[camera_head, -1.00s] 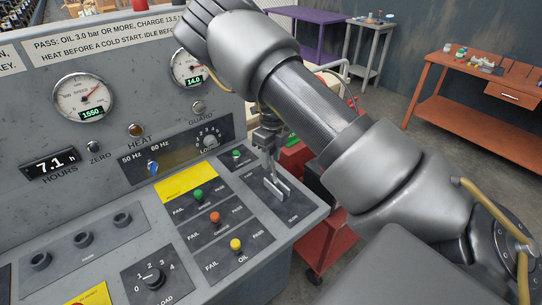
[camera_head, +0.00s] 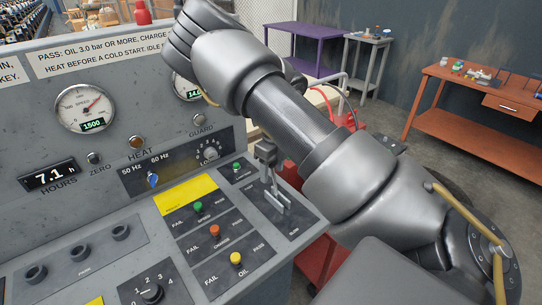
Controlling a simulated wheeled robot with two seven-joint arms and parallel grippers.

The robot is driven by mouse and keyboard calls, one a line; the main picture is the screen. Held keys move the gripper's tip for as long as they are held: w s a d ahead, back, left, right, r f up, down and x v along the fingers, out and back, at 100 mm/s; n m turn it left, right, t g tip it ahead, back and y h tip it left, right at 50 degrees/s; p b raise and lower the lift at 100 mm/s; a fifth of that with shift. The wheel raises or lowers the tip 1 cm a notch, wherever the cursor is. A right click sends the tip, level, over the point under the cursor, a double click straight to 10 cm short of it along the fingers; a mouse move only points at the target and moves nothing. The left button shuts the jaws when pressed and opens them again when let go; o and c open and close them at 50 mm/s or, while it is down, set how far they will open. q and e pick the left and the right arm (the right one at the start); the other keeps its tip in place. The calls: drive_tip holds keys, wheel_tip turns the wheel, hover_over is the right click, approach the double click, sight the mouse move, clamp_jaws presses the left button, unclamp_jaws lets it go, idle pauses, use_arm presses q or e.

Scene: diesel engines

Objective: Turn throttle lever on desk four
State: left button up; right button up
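The grey control desk (camera_head: 110,215) fills the left of the head view. At its right end is a dark panel (camera_head: 297,222) with a partly readable label. My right arm crosses above it, and my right gripper (camera_head: 277,198) points down at this panel. Pale, narrow metal parts show at the fingertips; I cannot tell finger from throttle lever there, or whether the fingers are closed on it. The speed gauge (camera_head: 85,108) reads 1500. My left gripper is not in view.
Green, orange and yellow knobs (camera_head: 236,258) lie left of the gripper. A selector knob (camera_head: 152,180) sits below the 50/60 Hz marks. A red cart (camera_head: 322,258) stands beside the desk. An orange workbench (camera_head: 450,120) and purple table (camera_head: 300,35) stand behind.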

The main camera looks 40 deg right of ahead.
drive_tip(key=r, duration=0.3)
drive_tip(key=r+b, duration=0.1)
drive_tip(key=r, duration=0.3)
drive_tip(key=r+b, duration=0.1)
drive_tip(key=r, duration=0.2)
drive_tip(key=shift+s+d+r, duration=0.1)
drive_tip(key=shift+d+r, duration=0.15)
drive_tip(key=shift+r, duration=0.15)
